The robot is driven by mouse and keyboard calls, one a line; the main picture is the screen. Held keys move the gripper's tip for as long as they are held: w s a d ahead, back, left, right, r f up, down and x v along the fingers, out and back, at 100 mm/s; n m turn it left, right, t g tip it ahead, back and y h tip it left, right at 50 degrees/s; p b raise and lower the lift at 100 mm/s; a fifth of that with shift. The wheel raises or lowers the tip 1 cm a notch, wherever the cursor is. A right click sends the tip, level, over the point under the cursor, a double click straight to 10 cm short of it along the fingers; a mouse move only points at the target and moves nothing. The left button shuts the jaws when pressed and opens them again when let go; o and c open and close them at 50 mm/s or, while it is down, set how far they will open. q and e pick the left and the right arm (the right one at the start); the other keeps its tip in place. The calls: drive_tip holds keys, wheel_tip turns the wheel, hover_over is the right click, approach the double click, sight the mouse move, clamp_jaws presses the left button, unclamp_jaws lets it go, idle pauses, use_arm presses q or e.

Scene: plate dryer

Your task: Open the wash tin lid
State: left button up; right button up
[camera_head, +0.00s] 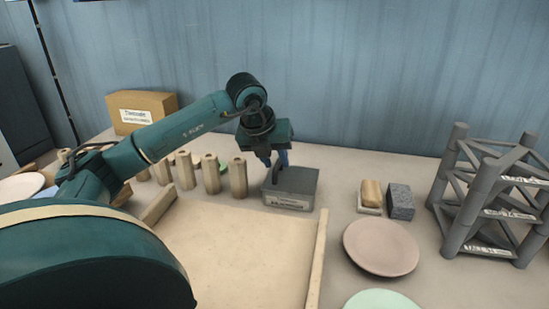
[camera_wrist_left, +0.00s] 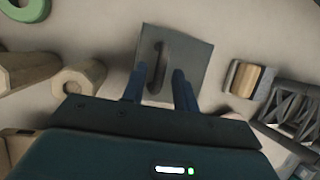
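The wash tin (camera_head: 298,187) is a dark grey box with a pale label on its front, standing on the table near the middle of the head view. Its lid looks shut and carries a raised bar handle. In the left wrist view the grey lid (camera_wrist_left: 190,50) and its dark handle (camera_wrist_left: 157,66) lie ahead of the fingers. My left gripper (camera_head: 275,161) points down over the tin. Its blue fingers (camera_wrist_left: 160,89) are apart, one on each side of the handle's near end, and hold nothing visible. I cannot tell whether they touch the handle. My right gripper is out of view.
Several wooden posts (camera_head: 211,174) stand left of the tin. A wood-edged board (camera_head: 230,255) lies in front. To the right are a tan block (camera_head: 371,193), a grey sponge-like block (camera_head: 400,201), a pink plate (camera_head: 381,247) and a grey rack (camera_head: 463,205). A cardboard box (camera_head: 155,102) stands back left.

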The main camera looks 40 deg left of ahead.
use_arm(q)
clamp_jaws()
drive_tip(key=shift+r, duration=0.1)
idle(0.4)
